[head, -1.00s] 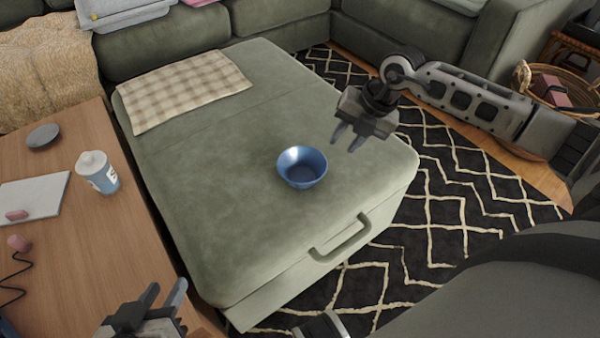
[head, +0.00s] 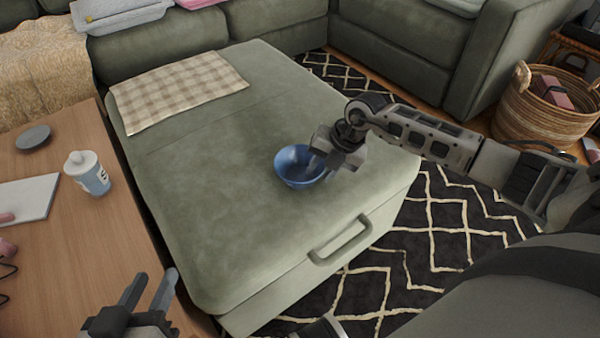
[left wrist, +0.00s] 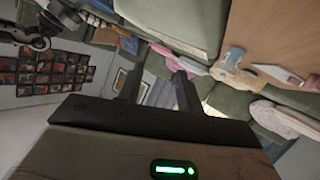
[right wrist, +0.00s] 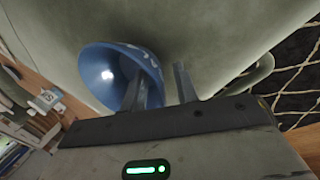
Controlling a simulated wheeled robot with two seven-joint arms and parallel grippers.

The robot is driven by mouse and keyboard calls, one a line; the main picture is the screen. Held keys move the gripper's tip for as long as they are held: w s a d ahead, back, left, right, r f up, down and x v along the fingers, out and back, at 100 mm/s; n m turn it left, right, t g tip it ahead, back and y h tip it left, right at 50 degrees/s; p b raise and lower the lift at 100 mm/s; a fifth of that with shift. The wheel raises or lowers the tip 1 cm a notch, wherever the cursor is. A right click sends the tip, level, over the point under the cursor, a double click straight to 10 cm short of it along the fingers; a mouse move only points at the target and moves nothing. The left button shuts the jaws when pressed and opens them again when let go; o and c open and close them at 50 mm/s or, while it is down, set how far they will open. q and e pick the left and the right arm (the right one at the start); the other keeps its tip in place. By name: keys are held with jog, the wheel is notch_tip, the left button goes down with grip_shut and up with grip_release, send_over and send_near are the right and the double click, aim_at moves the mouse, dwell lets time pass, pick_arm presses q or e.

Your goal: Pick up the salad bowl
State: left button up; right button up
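The blue salad bowl (head: 291,167) sits upright on the green ottoman (head: 215,200). My right gripper (head: 322,170) is at the bowl's right side in the head view and covers part of its rim. In the right wrist view the bowl (right wrist: 112,72) is at the left, and the gripper's two fingers (right wrist: 160,88) are apart, one overlapping the bowl's rim and the other outside it. I cannot tell whether a finger touches the bowl. My left gripper (head: 148,292) is open and empty at the bottom left; its fingers (left wrist: 157,90) show apart in the left wrist view.
A wooden table (head: 90,240) at the left holds a lidded cup (head: 88,175), a dark dish (head: 33,137) and a white pad (head: 28,198). A checkered cloth (head: 180,90) lies on the ottoman's far end. A wicker basket (head: 535,115) stands on the right.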

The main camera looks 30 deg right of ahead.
jog(key=shift+r, duration=0.1)
grip_shut()
